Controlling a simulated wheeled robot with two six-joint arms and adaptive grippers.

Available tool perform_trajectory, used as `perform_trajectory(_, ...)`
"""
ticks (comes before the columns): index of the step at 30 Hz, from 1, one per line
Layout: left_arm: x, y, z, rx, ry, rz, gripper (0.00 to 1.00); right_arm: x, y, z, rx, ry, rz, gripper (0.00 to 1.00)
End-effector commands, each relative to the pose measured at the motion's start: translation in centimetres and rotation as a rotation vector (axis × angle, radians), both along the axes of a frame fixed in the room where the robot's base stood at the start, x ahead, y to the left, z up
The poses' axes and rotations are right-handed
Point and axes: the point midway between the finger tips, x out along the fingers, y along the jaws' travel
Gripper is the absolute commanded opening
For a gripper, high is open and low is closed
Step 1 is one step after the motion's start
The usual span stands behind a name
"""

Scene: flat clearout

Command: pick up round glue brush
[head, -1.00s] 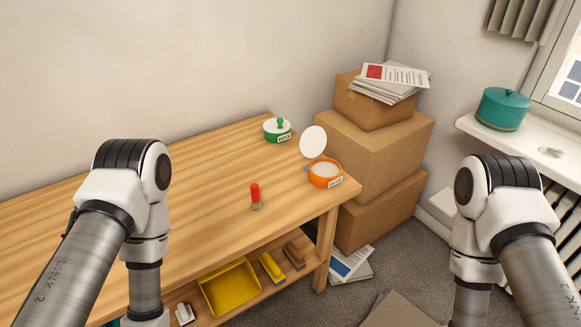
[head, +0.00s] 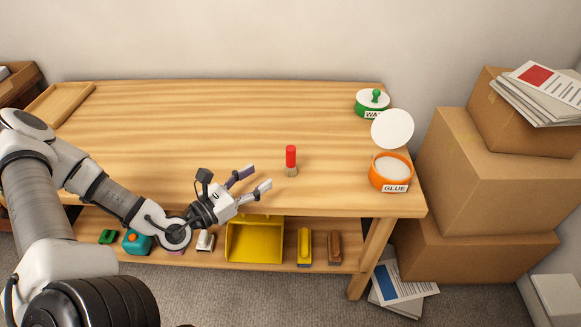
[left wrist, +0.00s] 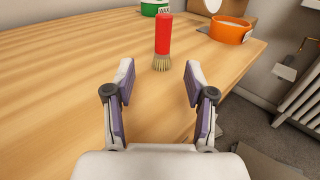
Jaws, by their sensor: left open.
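The round glue brush (head: 291,160) stands upright on the wooden table, bristles down, with a red handle and pale bristles. It also shows in the left wrist view (left wrist: 162,42), ahead of and between the fingers. My left gripper (head: 254,180) is open and empty. It is at the table's front edge, to the left of the brush and nearer the front, apart from it. It also shows in the left wrist view (left wrist: 158,82). My right gripper is not in view.
An orange glue pot (head: 390,173) with a raised white lid (head: 393,129) stands to the right. A green wax tin (head: 372,103) is behind it. The lower shelf holds a yellow bin (head: 255,240) and several small items. Cardboard boxes (head: 480,180) are stacked right. The table's middle is clear.

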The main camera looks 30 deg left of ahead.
Motion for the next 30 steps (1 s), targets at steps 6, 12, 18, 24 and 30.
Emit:
perform_trajectory(6, 3.7, -1.2, -0.7, 0.009, 0.001, -0.013, 0.55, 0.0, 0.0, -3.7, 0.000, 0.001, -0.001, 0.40)
perform_trajectory(12, 5.7, -1.6, -0.2, 0.004, 0.003, -0.010, 0.55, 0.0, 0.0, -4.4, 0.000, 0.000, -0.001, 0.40)
perform_trajectory(18, 7.6, -2.2, -0.4, 0.008, 0.002, -0.014, 0.55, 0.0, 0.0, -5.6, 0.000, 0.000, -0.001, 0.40)
perform_trajectory(24, 10.3, -2.8, -0.2, 0.007, 0.002, -0.012, 0.55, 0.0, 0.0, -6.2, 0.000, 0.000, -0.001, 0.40)
perform_trajectory(30, 10.6, -2.8, 0.0, 0.001, 0.003, -0.008, 0.55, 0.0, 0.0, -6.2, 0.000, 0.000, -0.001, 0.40)
